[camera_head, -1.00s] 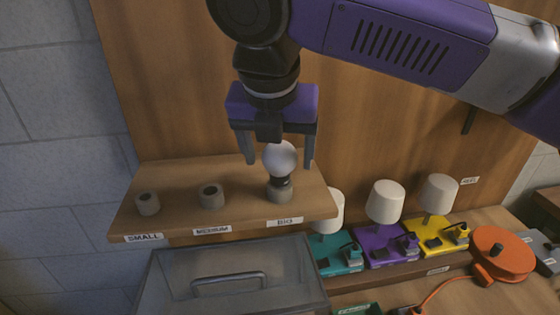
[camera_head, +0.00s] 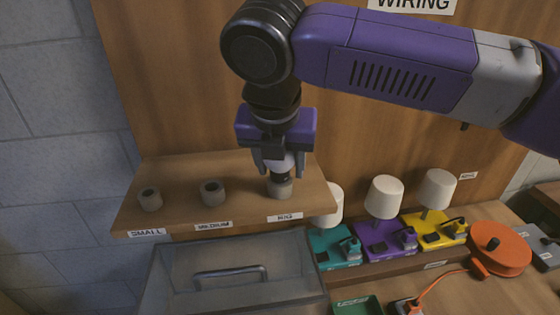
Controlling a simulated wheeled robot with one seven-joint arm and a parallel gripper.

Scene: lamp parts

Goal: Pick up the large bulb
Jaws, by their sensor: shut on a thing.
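The large bulb (camera_head: 281,171) has a white globe and a dark base. It stands upright at the holder (camera_head: 280,189) above the "BIG" label on the wooden shelf. My gripper (camera_head: 279,165) is over it from above, with its fingers shut on the globe. The fingers and gripper body hide most of the globe. I cannot tell whether the base is still seated in the holder.
Empty small (camera_head: 150,200) and medium (camera_head: 212,193) holders stand to the left on the shelf (camera_head: 180,176). A grey lidded box (camera_head: 230,280) is below. Teal, purple (camera_head: 385,240) and yellow lamps stand right, near an orange cable reel (camera_head: 500,250). The wooden backboard rises close behind.

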